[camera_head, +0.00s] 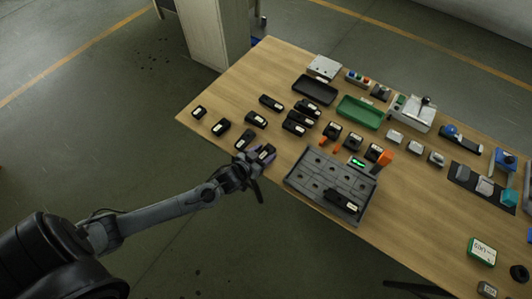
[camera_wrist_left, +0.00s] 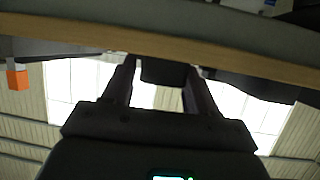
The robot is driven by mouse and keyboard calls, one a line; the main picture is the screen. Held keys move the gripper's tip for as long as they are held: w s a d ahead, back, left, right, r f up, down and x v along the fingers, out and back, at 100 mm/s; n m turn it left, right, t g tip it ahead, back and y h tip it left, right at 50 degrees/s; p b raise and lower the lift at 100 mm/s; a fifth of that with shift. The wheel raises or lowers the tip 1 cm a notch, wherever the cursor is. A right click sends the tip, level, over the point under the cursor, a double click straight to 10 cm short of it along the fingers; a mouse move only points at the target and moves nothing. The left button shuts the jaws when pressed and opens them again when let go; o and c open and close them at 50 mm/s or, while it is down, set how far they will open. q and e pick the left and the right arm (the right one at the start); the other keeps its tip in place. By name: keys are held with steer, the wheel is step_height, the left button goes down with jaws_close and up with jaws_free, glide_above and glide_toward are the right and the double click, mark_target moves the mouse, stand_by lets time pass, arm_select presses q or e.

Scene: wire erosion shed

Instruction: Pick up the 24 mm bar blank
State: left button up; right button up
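Several small dark blocks with white labels lie on the wooden table; the labels are too small to read, so I cannot tell which is the 24 mm bar blank. My left gripper (camera_head: 259,162) is at the table's near edge, at a dark labelled block (camera_head: 267,152). In the left wrist view a dark block (camera_wrist_left: 164,71) sits between the two fingers of the gripper (camera_wrist_left: 160,85). A thin bright gap shows at its left side, so the fingers look open around it. My right gripper is not in view.
Other labelled blocks stand close by, such as one (camera_head: 244,140) to the left and one (camera_head: 256,119) behind. A grey fixture plate (camera_head: 312,181) with a dark block (camera_head: 343,201) is to the right. A black tray (camera_head: 314,89) and green tray (camera_head: 360,112) lie farther back.

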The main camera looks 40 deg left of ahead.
arm_select(q)
jaws_close()
steer(key=shift+r, duration=0.1)
steer(key=shift+r, duration=0.15)
